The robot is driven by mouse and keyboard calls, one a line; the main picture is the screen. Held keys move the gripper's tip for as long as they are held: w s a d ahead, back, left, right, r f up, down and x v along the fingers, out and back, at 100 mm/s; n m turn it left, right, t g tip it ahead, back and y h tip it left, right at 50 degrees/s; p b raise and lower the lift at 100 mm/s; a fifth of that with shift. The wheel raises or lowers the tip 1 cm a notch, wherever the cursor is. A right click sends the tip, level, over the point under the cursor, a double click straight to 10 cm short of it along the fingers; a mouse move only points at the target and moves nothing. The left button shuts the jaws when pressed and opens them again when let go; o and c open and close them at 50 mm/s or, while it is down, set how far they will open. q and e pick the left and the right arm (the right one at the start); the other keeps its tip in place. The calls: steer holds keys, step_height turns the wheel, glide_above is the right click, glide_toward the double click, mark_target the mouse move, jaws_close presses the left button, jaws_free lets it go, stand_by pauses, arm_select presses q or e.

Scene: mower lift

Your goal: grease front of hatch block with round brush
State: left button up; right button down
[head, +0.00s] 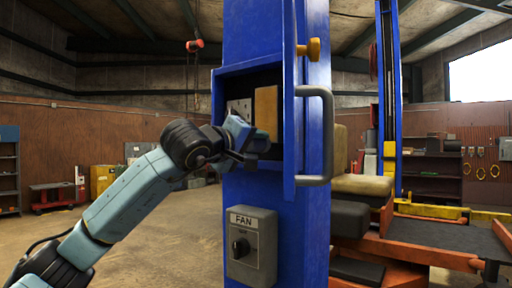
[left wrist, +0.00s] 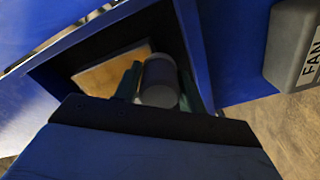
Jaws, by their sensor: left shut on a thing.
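The hatch (head: 222,82) is an open recess in the blue post, and it also shows in the left wrist view. The tan hatch block (head: 266,108) stands inside it; the left wrist view shows its face (left wrist: 105,72). My left gripper (head: 246,146) is at the hatch mouth, just below and in front of the block. In the left wrist view its dark green fingers are shut on a grey cylindrical thing, apparently the round brush (left wrist: 160,84). The brush's bristles are hidden, so I cannot tell if it touches the block. My right gripper is not in view.
The hatch door with its grey handle (head: 328,135) stands open at the right of the recess, with a brass knob (head: 309,49) above. A grey FAN switch box (head: 252,246) sits below.

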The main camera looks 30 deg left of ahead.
arm_select(q)
steer(key=shift+s+a+b, duration=0.15)
steer(key=shift+s+b, duration=0.35)
steer(key=shift+s, duration=0.85)
steer(key=shift+s+a+b, duration=0.1)
steer(key=shift+s+b, duration=0.35)
steer(key=shift+s, duration=0.9)
steer(key=s+b, duration=0.1)
steer(key=s, duration=0.2)
steer(key=shift+a, duration=0.1)
steer(key=shift+w, duration=0.1)
